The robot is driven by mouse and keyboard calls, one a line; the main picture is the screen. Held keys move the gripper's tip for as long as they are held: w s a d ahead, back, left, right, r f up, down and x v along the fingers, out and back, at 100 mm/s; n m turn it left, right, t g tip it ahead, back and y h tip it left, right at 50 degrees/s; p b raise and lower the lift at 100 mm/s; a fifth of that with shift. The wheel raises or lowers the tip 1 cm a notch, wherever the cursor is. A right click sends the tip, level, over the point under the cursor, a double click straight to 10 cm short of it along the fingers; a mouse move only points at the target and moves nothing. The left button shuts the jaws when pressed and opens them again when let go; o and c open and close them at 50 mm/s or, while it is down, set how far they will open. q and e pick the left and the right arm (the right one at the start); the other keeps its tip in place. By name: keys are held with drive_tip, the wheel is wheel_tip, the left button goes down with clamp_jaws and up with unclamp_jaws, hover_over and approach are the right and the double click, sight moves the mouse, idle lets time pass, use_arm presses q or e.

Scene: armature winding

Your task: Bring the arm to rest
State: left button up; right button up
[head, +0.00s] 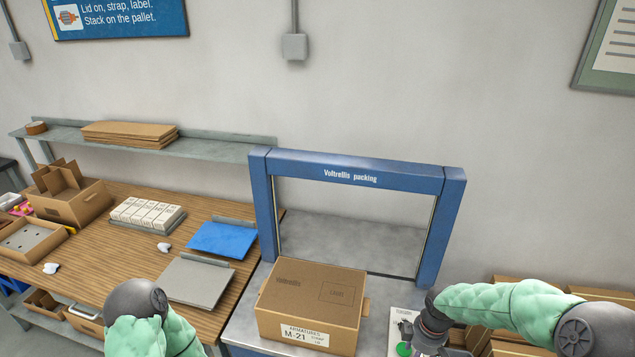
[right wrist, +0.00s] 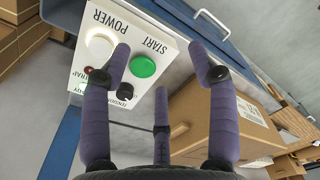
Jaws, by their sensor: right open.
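In the head view my right arm reaches in from the right, and its gripper (head: 415,335) is over a white control panel (head: 399,317) beside the carton. In the right wrist view the right gripper (right wrist: 160,65) has its purple fingers spread and empty. The green START button (right wrist: 142,66) shows between them on the panel (right wrist: 112,50). Whether a finger touches the panel cannot be told. My left arm (head: 145,315) shows at the lower left of the head view; its gripper is out of view.
A closed carton (head: 311,307) labelled M-21 stands before the blue packing frame (head: 355,172). Flat cartons (head: 540,292) lie at the right. The wooden bench (head: 130,258) holds an open box (head: 72,205), a blue plate (head: 223,239) and a grey plate (head: 197,280).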

drive_tip(key=s+a+f+m+y+b, duration=0.1)
drive_tip(key=s+a+f+m, duration=0.3)
drive_tip(key=f, duration=0.4)
drive_tip(key=s+a+f+m+y+b, duration=0.1)
drive_tip(key=s+a+f+m+b, duration=0.1)
drive_tip(key=s+a+f+m, duration=0.2)
drive_tip(key=s+a+f+m+y+b, duration=0.1)
drive_tip(key=s+a+f+m, duration=0.3)
drive_tip(key=s+a+f, duration=0.4)
wheel_tip(320, 180, down, 5)
drive_tip(key=shift+s+r+m+b, duration=0.15)
drive_tip(key=shift+s+m+b, duration=0.25)
drive_tip(key=shift+b, duration=0.45)
